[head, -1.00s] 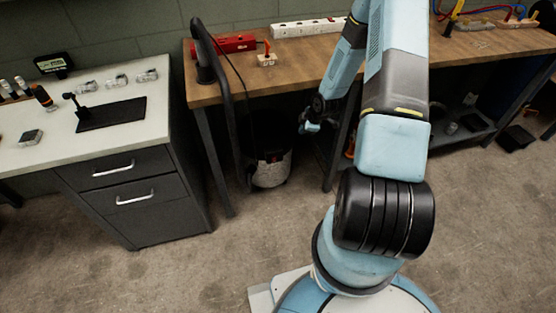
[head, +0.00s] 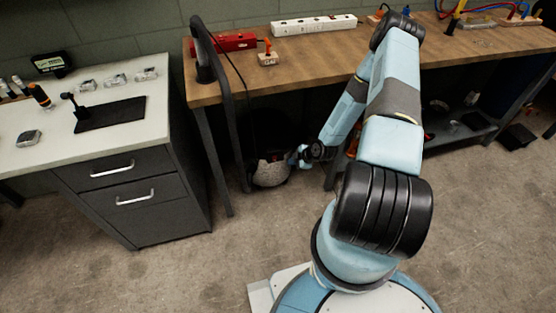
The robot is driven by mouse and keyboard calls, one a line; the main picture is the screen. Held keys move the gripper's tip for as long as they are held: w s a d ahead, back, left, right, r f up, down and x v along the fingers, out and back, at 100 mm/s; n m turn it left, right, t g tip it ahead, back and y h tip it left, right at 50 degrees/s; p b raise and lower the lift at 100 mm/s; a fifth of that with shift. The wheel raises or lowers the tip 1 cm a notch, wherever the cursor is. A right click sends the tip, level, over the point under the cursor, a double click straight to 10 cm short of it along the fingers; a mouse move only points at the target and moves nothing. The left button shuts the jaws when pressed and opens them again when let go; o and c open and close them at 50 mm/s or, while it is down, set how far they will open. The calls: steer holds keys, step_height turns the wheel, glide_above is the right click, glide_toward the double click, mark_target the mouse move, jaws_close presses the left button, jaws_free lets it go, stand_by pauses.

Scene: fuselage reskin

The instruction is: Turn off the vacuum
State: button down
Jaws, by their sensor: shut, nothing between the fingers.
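The vacuum (head: 270,176) stands on the floor under the wooden workbench, a dark-topped canister with a pale lower body. Its black hose (head: 228,110) rises on the left to the bench edge. My gripper (head: 295,158) is at the upper right side of the canister, shut and empty as far as it shows. It is small in the view, and I cannot tell whether it touches the vacuum. The vacuum's switch cannot be made out in the shade.
The wooden workbench (head: 340,52) carries a white power strip (head: 314,25), a red tool case (head: 237,41) and a small orange-switched block (head: 268,57). Bench legs stand on both sides of the vacuum. A grey drawer cabinet (head: 135,200) is at left. The floor in front is clear.

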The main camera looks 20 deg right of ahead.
stand_by(0.3)
glide_toward(273, 160)
steer(key=shift+s+f+x, duration=0.1)
steer(key=shift+x, duration=1.2)
steer(key=shift+s+f+x, duration=0.1)
steer(key=shift+s+x, duration=0.05)
steer(key=shift+x, duration=1.15)
steer(key=shift+d, duration=0.1)
steer(key=shift+w+r+g, duration=0.15)
steer(key=shift+w+g, duration=0.15)
steer(key=shift+w, duration=0.1)
steer(key=shift+s, duration=0.1)
steer(key=shift+r, duration=0.1)
